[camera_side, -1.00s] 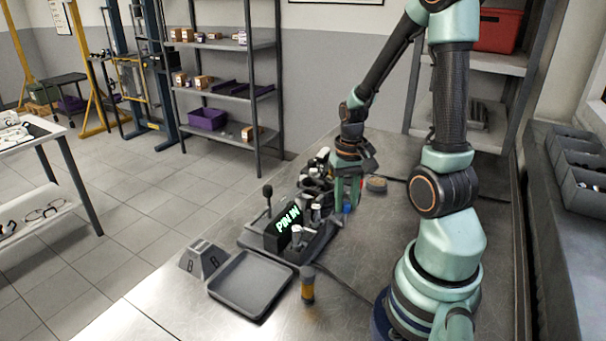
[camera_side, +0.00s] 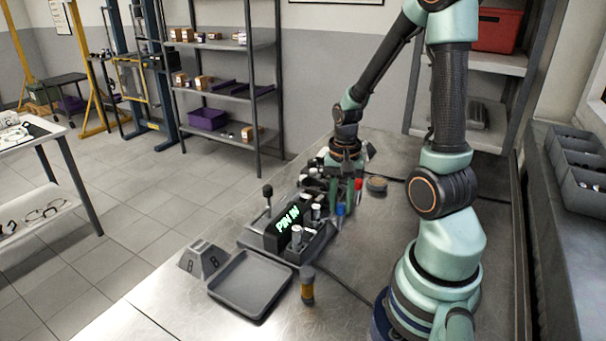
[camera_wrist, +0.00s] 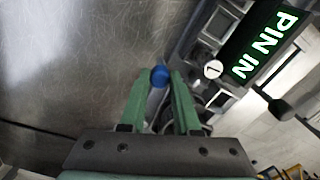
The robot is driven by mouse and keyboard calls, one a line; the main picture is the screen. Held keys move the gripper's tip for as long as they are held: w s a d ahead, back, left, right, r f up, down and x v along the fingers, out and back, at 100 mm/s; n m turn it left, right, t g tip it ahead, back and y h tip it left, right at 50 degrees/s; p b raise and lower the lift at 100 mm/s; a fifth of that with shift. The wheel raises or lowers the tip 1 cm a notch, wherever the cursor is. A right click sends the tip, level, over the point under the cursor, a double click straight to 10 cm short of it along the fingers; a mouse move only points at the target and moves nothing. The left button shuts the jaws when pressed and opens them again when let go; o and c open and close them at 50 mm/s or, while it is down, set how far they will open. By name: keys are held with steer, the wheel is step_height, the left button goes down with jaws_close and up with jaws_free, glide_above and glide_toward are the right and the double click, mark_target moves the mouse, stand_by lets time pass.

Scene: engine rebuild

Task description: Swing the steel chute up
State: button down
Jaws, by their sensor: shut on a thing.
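In the wrist view my gripper (camera_wrist: 158,88) has its two green fingers on either side of a narrow grey metal piece (camera_wrist: 154,98), which I take to be the steel chute. A round blue tip (camera_wrist: 159,76) shows between the fingertips. In the side view my gripper (camera_side: 334,192) points down at the far end of the dark fixture (camera_side: 322,246). The blue tip also shows there (camera_side: 340,209), just below the fingers. The rest of the chute is hidden by the fingers and the crowded fixture parts.
A black display (camera_side: 284,229) reading "PIN IN" stands on the fixture, with a black-knobbed lever (camera_side: 267,191) beside it. A red-topped piece (camera_side: 358,184) is close right of my gripper. An empty grey tray (camera_side: 250,284) and an orange-banded cylinder (camera_side: 307,286) are nearer the camera.

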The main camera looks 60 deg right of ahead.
steer(key=shift+w, duration=0.1)
steer(key=c, duration=0.6)
jaws_free()
step_height(320, 180, up, 12)
steer(key=shift+r, duration=0.1)
steer(key=w+a+r+n+t, duration=0.1)
steer(key=a+n+t, duration=0.1)
steer(key=a+n, duration=0.2)
steer(key=w+a+r+n+t, duration=0.1)
steer(key=w+a+r+n, duration=0.1)
steer(key=a+n, duration=0.3)
steer(key=w+a+r+n+t, duration=0.1)
steer(key=a+r+n+t, duration=0.1)
steer(key=a+n, duration=0.2)
steer(key=shift+w+a+n+t, duration=0.15)
steer(key=shift+a+n, duration=0.05)
steer(key=shift+a, duration=0.75)
steer(key=shift+w+a+n+t, duration=0.15)
steer(key=shift+a+n, duration=0.05)
steer(key=shift+a, duration=0.75)
